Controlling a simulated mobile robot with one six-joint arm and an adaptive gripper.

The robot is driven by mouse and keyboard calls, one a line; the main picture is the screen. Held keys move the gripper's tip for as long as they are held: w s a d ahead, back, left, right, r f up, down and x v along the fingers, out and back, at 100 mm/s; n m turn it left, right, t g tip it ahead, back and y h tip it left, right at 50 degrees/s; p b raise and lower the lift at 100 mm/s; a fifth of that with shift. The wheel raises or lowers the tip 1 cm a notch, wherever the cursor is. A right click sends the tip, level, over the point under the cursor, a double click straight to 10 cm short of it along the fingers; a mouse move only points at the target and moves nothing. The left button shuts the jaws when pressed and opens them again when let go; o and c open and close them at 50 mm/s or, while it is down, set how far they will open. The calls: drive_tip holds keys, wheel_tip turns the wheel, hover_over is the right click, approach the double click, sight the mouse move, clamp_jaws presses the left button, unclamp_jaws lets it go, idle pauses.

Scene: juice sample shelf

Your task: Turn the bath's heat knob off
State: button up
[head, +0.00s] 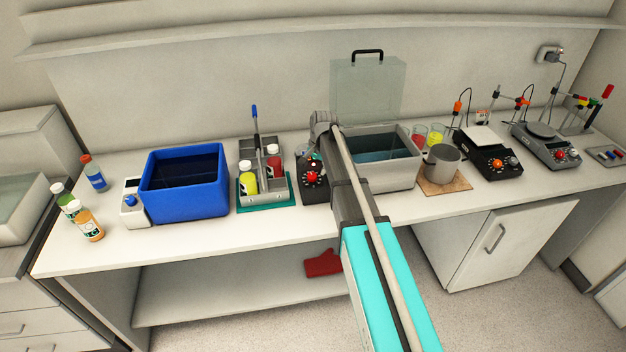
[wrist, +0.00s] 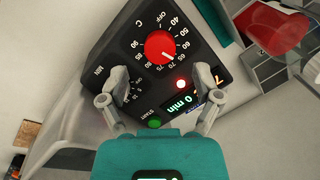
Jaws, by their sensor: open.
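The bath (head: 405,180) is a grey open tank with blue water and a raised clear lid (head: 367,90). To its left is its black control box (head: 314,193) with the red heat knob (head: 311,176). In the wrist view the red knob (wrist: 160,47) sits in a dial marked OFF, 40 to 90 and C. Its pointer is away from OFF, on the side of the higher numbers around 65 to 75.
The panel has a green START button (wrist: 154,122) and a display (wrist: 182,106) reading 0 min. A bottle rack (head: 265,203) and a blue tub (head: 186,208) stand left of the box. A metal beaker (head: 441,165) stands right of the bath.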

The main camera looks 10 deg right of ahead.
sight(312, 175)
drive_tip(key=shift+w+a+f+b, duration=0.1)
drive_tip(key=shift+f+b, duration=0.7)
drive_tip(key=shift+f, duration=0.15)
drive_tip(key=shift+w+a+f+b, duration=0.1)
drive_tip(key=shift+f+b, duration=0.7)
drive_tip(key=shift+f, duration=0.15)
clamp_jaws()
drive_tip(key=shift+a, duration=0.1)
